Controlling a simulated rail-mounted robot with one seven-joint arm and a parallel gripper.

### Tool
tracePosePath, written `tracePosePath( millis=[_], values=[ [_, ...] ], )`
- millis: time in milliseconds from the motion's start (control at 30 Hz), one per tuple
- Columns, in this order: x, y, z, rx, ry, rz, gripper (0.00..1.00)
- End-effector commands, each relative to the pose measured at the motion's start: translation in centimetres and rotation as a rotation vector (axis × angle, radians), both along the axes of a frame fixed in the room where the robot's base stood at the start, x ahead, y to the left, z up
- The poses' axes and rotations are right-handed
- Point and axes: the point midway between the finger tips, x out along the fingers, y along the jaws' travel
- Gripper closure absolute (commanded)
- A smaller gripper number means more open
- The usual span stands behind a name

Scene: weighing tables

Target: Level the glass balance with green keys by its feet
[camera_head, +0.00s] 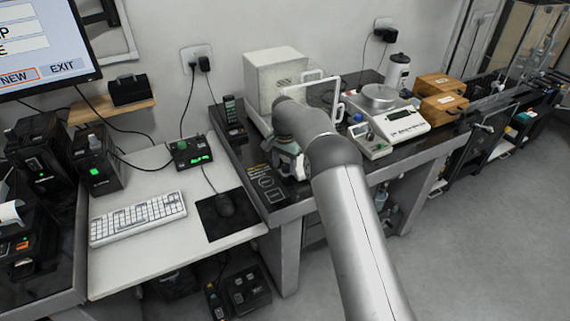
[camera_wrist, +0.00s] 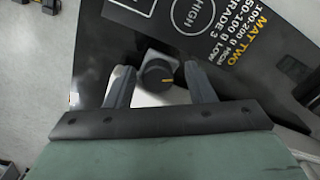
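The glass balance (camera_head: 370,142) stands on the dark weighing table, partly hidden behind my arm in the head view. Its white-framed shield rises behind, and its front panel has a small display. I cannot make out its key colours or a level bubble. In the head view my gripper (camera_head: 290,163) is low over the table's left front.
A second balance with a round pan (camera_head: 379,95) stands to the right, near wooden boxes (camera_head: 440,88) and a white canister (camera_head: 398,72). A white box (camera_head: 272,75) is behind. Printed mat markings (camera_wrist: 240,35) lie beside the knob. A keyboard (camera_head: 138,218) is on the left desk.

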Motion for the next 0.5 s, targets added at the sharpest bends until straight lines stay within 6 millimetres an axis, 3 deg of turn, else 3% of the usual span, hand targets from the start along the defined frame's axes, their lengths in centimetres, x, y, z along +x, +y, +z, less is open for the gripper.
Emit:
tracePosePath(
  millis=[267, 500],
  values=[
    [0.04, -0.43, -0.12, -0.007, 0.002, -0.012, 0.48],
    [0.06, -0.37, 0.06, -0.007, 0.002, -0.209, 0.48]
  ],
)
